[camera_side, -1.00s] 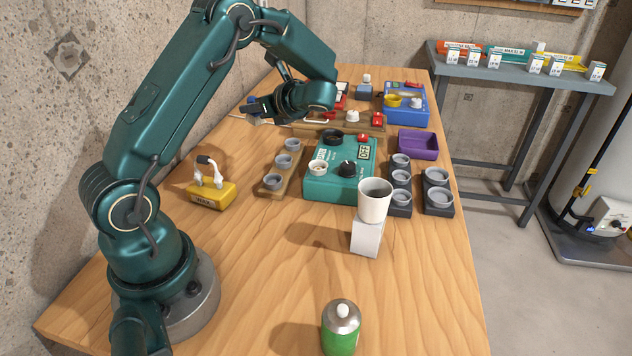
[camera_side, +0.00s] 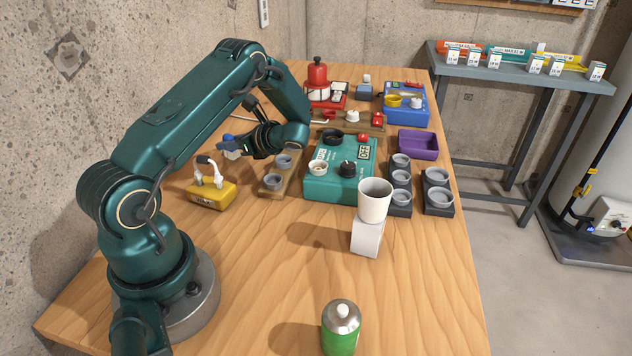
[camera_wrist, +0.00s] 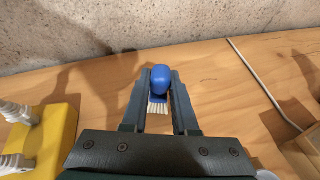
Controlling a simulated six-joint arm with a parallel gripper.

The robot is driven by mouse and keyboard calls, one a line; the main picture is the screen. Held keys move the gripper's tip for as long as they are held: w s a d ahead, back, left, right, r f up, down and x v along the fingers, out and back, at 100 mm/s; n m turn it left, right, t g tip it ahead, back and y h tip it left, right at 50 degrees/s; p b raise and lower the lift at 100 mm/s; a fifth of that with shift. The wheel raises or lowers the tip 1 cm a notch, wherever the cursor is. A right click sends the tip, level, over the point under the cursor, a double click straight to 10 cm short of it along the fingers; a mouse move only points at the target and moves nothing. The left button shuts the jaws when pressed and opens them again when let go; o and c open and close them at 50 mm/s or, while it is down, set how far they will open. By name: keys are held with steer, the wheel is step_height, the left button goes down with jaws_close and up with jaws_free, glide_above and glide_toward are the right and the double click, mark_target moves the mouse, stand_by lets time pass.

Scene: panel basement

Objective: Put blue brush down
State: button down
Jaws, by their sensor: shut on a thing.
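The blue brush is held in my gripper (camera_side: 243,145). In the wrist view its rounded blue handle (camera_wrist: 161,78) sits between the two fingertips, with pale bristles (camera_wrist: 158,108) below it. My gripper is shut on the brush. In the side view the brush (camera_side: 228,139) shows as a small blue spot at the fingertips, left of the wooden cup rack and behind the yellow block. Whether the brush touches the table is hard to tell.
The yellow block (camera_side: 211,194) with white fittings stands close in front of my gripper. A wooden rack (camera_side: 268,187) with grey cups lies to the right, beside a teal device (camera_side: 322,186). A white cup (camera_side: 375,202) stands on a white block. Bare wood lies toward the wall.

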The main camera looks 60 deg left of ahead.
steer(key=shift+f, duration=0.55)
steer(key=shift+f, duration=0.15)
steer(key=c, duration=0.7)
jaws_free()
